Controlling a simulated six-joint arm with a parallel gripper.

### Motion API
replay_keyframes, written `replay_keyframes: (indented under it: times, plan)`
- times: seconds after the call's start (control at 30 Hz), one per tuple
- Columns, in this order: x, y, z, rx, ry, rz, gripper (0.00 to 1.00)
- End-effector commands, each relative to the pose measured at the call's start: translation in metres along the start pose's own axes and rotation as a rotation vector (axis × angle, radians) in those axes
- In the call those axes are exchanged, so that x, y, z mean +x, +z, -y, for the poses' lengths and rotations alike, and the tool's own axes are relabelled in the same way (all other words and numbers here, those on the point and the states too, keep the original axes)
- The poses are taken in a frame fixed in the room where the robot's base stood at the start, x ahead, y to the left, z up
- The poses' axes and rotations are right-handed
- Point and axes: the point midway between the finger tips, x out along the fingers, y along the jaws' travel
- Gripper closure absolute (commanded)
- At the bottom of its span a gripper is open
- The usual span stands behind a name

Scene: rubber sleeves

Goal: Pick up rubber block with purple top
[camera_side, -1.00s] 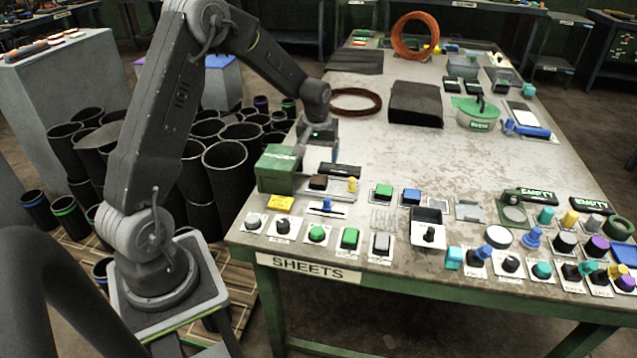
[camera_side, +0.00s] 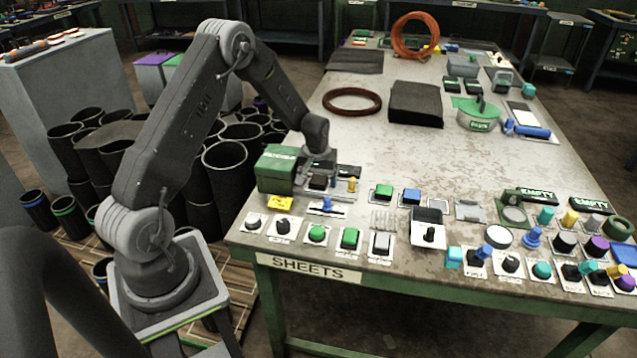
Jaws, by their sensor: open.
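My gripper (camera_side: 319,173) is low over the left part of the table, just right of the green box. It is open, and its fingers are small and partly hidden. A small dark brown block (camera_side: 318,183) lies directly below or between the fingers; I cannot tell which, nor whether they touch it. I cannot clearly make out a rubber block with a purple top. Purple shows on a round knob (camera_side: 597,246) at the table's right, and on the lid of a bin (camera_side: 152,62) on the floor at the back left.
A green box (camera_side: 276,172) stands close left of my gripper. A yellow-topped peg (camera_side: 351,185) stands close right. Several buttons and switches line the front edge. A dark red ring (camera_side: 352,101) and black sheets (camera_side: 416,104) lie farther back. The table's middle is clear.

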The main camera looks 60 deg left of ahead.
Motion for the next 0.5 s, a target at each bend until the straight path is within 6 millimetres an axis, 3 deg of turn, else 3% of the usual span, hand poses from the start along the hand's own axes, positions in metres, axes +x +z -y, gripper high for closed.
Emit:
replay_keyframes:
  times: [0.07, 0.5]
  plan:
    - [-0.0002, 0.0000, 0.0000, 0.000, 0.000, 0.000, 0.22]
    - [-0.0005, 0.0001, -0.0001, 0.000, 0.000, 0.000, 0.64]
